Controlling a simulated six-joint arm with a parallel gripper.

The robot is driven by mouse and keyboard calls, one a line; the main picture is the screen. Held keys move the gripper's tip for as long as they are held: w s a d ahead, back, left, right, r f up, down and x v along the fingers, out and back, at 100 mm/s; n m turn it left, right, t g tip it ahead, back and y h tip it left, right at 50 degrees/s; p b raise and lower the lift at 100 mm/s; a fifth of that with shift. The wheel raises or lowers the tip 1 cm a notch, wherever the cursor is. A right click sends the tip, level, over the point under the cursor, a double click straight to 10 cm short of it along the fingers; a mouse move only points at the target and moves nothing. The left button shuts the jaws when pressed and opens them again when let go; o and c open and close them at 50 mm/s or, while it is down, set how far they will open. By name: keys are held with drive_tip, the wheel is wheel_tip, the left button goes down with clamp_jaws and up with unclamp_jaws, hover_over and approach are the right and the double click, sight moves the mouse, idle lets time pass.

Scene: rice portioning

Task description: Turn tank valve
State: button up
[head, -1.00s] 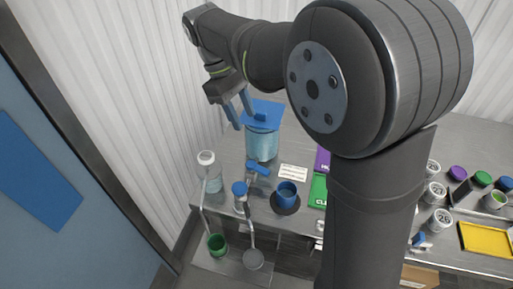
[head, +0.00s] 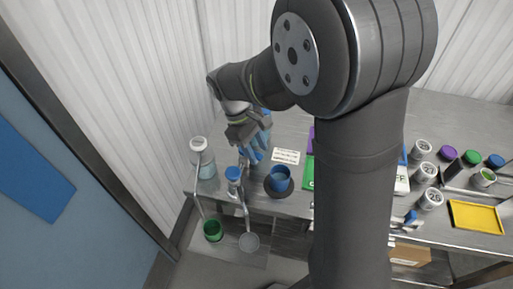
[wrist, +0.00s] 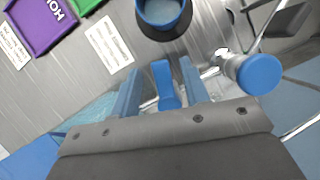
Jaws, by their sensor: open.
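The tank's blue valve handle (wrist: 164,84) lies between my two blue fingers in the wrist view. My gripper (wrist: 160,85) is open, with one finger on each side of the handle; I cannot tell whether either finger touches it. The clear tank (wrist: 92,113) shows partly behind the left finger, and the rest is hidden by the gripper. In the head view my gripper (head: 250,153) is low at the tank's front and hides most of the tank and valve. A blue cup (head: 280,178) stands on a dark round base in front and to the right; it also shows in the wrist view (wrist: 164,12).
A label card (head: 286,156) lies to the right. A green cup (head: 213,230) sits lower, in front of the table.

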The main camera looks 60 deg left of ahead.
sight(240, 154)
drive_tip(key=shift+f, duration=0.1)
clamp_jaws()
idle(0.3)
drive_tip(key=m, duration=0.1)
drive_tip(key=m+g, duration=0.1)
drive_tip(key=s+m, duration=0.1)
drive_tip(key=shift+s+d+m, duration=0.1)
drive_tip(key=shift+d+m, duration=0.15)
drive_tip(key=shift+m, duration=0.05)
drive_tip(key=m+g, duration=0.1)
drive_tip(key=s+m, duration=0.1)
drive_tip(key=m, duration=0.1)
drive_tip(key=shift+s+m+g, duration=0.15)
drive_tip(key=shift+m+g, duration=0.15)
drive_tip(key=shift+g, duration=0.1)
drive_tip(key=m, duration=0.1)
drive_tip(key=s+m+g, duration=0.1)
drive_tip(key=m, duration=0.1)
drive_tip(key=shift+s+a+m, duration=0.1)
drive_tip(key=shift+a+m, duration=0.05)
drive_tip(key=shift+m, duration=0.15)
drive_tip(key=shift+s+a+m+g+y, duration=0.2)
drive_tip(key=shift+s+m+g, duration=0.15)
drive_tip(key=shift+m, duration=0.6)
drive_tip(key=shift+s+a+m+g+y, duration=0.2)
drive_tip(key=shift+m+g, duration=0.15)
drive_tip(key=shift+m, duration=0.6)
drive_tip(key=shift+s, duration=0.1)
